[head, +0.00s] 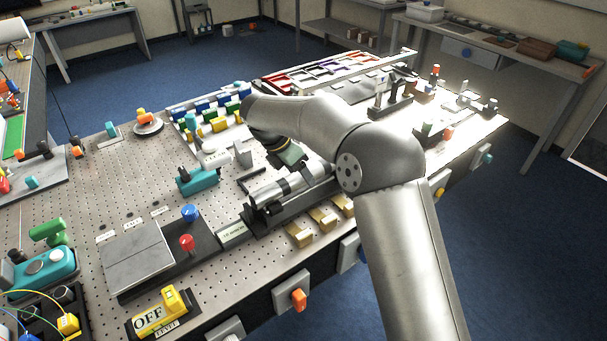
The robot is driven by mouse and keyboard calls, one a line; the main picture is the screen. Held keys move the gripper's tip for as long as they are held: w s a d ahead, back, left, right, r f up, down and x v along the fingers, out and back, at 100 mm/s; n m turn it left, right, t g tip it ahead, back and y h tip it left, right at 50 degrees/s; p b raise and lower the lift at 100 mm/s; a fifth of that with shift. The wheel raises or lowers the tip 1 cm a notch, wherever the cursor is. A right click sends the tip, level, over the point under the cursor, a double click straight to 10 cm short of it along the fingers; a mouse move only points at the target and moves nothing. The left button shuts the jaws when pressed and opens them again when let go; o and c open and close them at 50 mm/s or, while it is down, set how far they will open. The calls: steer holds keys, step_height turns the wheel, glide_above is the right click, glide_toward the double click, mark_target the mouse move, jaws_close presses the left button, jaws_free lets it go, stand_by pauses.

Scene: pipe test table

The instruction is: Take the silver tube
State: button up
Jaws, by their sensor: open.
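The silver tube (287,187) lies lengthwise on a black cradle (262,222) near the front edge of the table. It has dark bands, and its right end runs behind my arm. My gripper (290,157) is just behind and above the tube, pointing down below my wrist. Its fingertips are mostly hidden by my arm and too small to make out. It is open, and the tube rests in the cradle. I cannot tell whether the gripper touches anything.
A teal block device (198,180) stands left of the tube. Red (187,243) and blue (190,212) knobs and a grey plate (137,257) are at front left. Brass blocks (300,235) line the front edge. Colored cylinders (218,124) stand behind. The perforated tabletop at left is partly clear.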

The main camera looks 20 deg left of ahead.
steer(key=shift+d+f, duration=0.15)
steer(key=shift+f, duration=0.25)
steer(key=shift+w, duration=0.1)
steer(key=c, duration=1.4)
steer(key=shift+r, duration=0.1)
